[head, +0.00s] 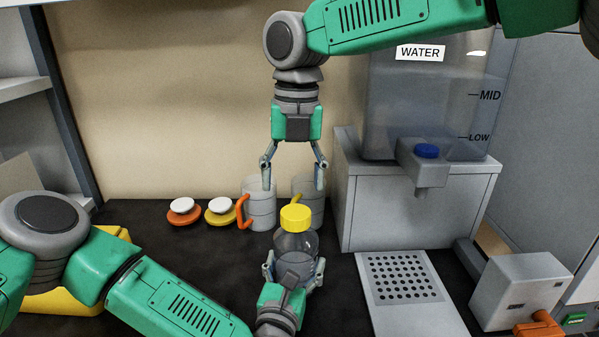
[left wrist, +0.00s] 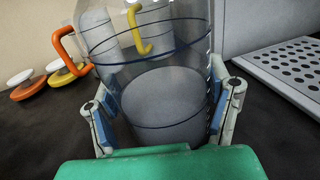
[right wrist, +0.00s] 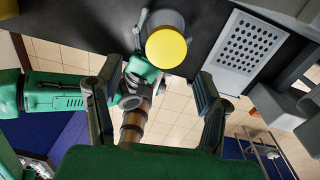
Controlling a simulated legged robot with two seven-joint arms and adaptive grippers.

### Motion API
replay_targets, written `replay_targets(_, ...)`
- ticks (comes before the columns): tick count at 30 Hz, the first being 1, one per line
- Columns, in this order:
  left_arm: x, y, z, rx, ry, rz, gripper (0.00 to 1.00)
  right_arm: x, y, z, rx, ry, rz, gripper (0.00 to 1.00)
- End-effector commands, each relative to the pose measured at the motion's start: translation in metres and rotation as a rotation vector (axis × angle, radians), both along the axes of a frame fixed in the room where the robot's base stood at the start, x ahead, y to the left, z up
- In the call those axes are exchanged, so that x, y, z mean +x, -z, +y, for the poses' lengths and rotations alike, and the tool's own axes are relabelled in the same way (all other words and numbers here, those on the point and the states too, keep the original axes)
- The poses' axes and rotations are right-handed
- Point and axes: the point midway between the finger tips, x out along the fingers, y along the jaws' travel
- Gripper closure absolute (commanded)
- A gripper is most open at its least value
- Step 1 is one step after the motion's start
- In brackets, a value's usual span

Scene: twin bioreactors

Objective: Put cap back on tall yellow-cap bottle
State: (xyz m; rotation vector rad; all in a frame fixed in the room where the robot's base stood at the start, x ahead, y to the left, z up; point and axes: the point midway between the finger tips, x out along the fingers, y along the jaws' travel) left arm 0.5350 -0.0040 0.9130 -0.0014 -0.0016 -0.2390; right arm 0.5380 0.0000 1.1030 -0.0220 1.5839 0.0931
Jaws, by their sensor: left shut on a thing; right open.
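The tall clear bottle (head: 297,246) stands upright on the dark counter with its yellow cap (head: 295,218) on top. The cap looks seated level on the bottle's neck. My left gripper (head: 294,272) is shut around the lower body of the bottle; the left wrist view shows the clear bottle wall (left wrist: 160,70) between its fingers. My right gripper (head: 294,165) is open and empty, pointing down above the cap, clear of it. In the right wrist view the yellow cap (right wrist: 166,48) shows beyond the open fingertips.
Behind the bottle stand two clear mugs, one with an orange handle (head: 243,212) and one with a yellow handle (left wrist: 138,30). Orange (head: 184,213) and yellow (head: 221,212) lids lie left of them. The water dispenser (head: 420,190) and perforated tray (head: 405,278) are right. A yellow bin (head: 65,302) is at left.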

Motion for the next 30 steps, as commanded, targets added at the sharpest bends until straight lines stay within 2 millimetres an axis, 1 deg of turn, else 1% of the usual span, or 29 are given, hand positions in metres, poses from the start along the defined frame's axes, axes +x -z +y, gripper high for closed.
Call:
replay_targets(1,-0.001,0.005,0.001,0.006,0.0,0.011,1.0,0.002,-0.001,-0.002,-0.005,-0.075,0.002,0.38)
replay_targets(3,-0.001,0.005,0.001,0.006,0.0,0.011,1.0,0.003,-0.003,-0.005,-0.014,-0.169,0.005,0.38)
replay_targets(7,-0.001,0.005,0.001,0.006,0.0,0.011,1.0,0.005,-0.005,-0.009,-0.023,-0.28,0.011,0.38)
replay_targets(12,-0.001,0.005,0.001,0.006,0.001,0.011,1.0,0.006,-0.006,-0.011,-0.027,-0.324,0.01,0.38)
replay_targets(20,-0.001,0.005,0.001,0.006,0.001,0.011,1.0,0.006,-0.005,-0.011,-0.027,-0.322,0.011,0.38)
replay_targets(23,-0.001,0.005,0.001,0.006,0.001,0.011,1.0,0.005,0.0,-0.011,-0.028,-0.321,0.012,0.38)
replay_targets(25,-0.001,0.005,0.001,0.006,0.001,0.011,1.0,0.005,0.007,-0.011,-0.028,-0.321,0.014,0.38)
replay_targets(30,-0.001,0.005,0.001,0.005,0.001,0.011,1.0,0.004,0.034,-0.011,-0.028,-0.321,0.014,0.38)
